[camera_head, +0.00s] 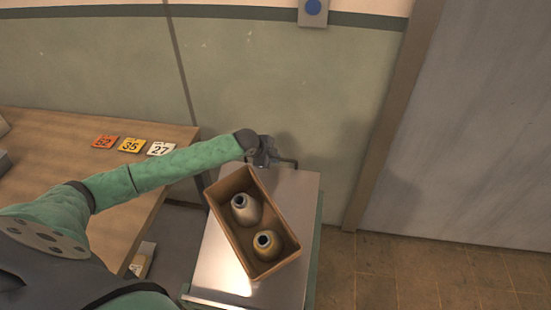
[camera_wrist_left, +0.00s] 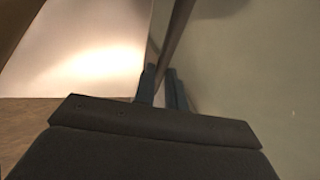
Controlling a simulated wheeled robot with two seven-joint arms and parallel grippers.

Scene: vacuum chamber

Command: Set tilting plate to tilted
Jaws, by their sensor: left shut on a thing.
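The tilting plate (camera_head: 222,262) is a shiny metal plate in the middle of the head view. Whether it is level or tilted is hard to tell from above. A dark thin handle (camera_head: 290,162) stands at its far edge, by the wall. My left gripper (camera_head: 266,156) is at that far edge, shut on the handle. In the left wrist view the handle (camera_wrist_left: 181,28) runs as a bar between the blue-grey fingers (camera_wrist_left: 161,90). The plate (camera_wrist_left: 85,50) shows bright to the left there. My right gripper is not in view.
An open brown box (camera_head: 222,216) with two bottle-like things (camera_head: 245,208) stands on the plate. A wooden table (camera_head: 45,150) with numbered cards (camera_head: 131,146) is at the left. The green wall is close behind; tiled floor (camera_head: 420,275) is clear at the right.

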